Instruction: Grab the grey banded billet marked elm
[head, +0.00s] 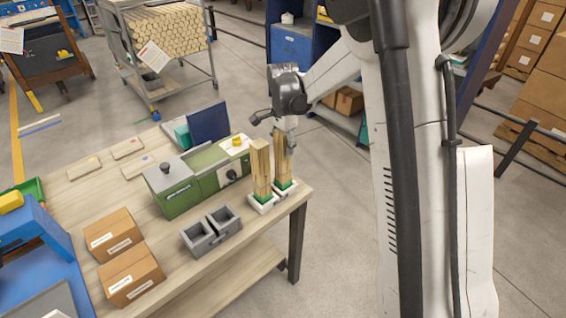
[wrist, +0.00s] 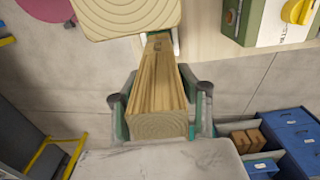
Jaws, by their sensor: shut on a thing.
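Two tall square wooden billets stand upright side by side at the table's near right corner in the head view, a left one (head: 261,165) and a right one (head: 281,166). Each stands in a small white-edged holder with green at its foot. My gripper (head: 287,136) is at the top of the right billet. In the wrist view my gripper (wrist: 160,106) has a finger on each side of this billet (wrist: 160,80) and is shut on it. The other billet's end face (wrist: 128,12) shows at the top. I cannot read an elm mark or make out a grey band on either.
A green machine (head: 190,180) with a grey top stands left of the billets on the wooden table (head: 165,230). Two grey open bins (head: 211,232) sit in front, and two cardboard boxes (head: 122,255) lie nearer left. The floor right of the table is clear.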

